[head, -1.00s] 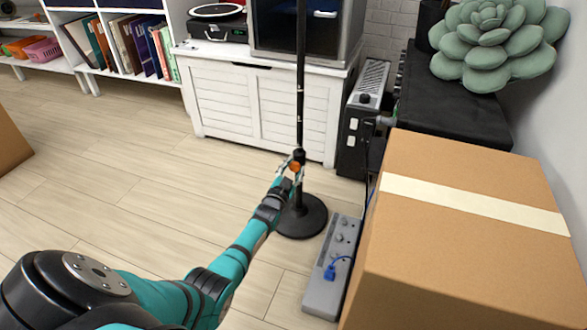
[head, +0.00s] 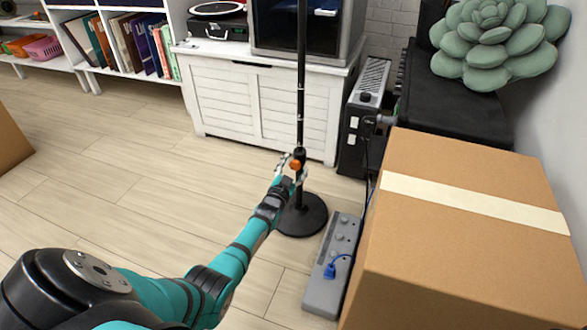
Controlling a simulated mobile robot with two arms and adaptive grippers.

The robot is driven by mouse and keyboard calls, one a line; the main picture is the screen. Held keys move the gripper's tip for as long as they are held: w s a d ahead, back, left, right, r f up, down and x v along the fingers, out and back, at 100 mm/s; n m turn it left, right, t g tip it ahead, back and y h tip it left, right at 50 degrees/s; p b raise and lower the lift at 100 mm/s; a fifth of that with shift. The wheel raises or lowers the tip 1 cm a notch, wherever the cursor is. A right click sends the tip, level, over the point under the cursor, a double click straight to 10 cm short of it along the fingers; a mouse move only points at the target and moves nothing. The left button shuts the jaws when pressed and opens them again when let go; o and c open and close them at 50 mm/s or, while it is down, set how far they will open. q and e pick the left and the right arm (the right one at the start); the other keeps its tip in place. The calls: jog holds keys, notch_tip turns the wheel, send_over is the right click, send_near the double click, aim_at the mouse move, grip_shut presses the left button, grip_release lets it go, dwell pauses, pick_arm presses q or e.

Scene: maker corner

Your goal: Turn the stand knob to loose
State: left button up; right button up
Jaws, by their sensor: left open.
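The stand is a thin black pole (head: 301,90) on a round black base (head: 301,216) that rests on the wooden floor. Its orange knob (head: 295,164) sits low on the pole, at a black collar. My left gripper (head: 292,167) reaches in from the lower left, with its open fingers on either side of the knob. I cannot tell whether the fingers touch it. The knob's setting cannot be read from here. My right gripper is not in view.
A large cardboard box (head: 463,245) fills the right side. A grey power strip (head: 328,285) with a blue plug lies between it and the stand. A white cabinet (head: 228,105) and a black heater-like unit (head: 354,135) stand behind.

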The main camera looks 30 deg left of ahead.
pick_arm(q)
jog(key=shift+s, duration=0.1)
jog(key=v, duration=1.1)
jog(key=shift+s+d, duration=0.2)
jog(key=shift+s, duration=0.2)
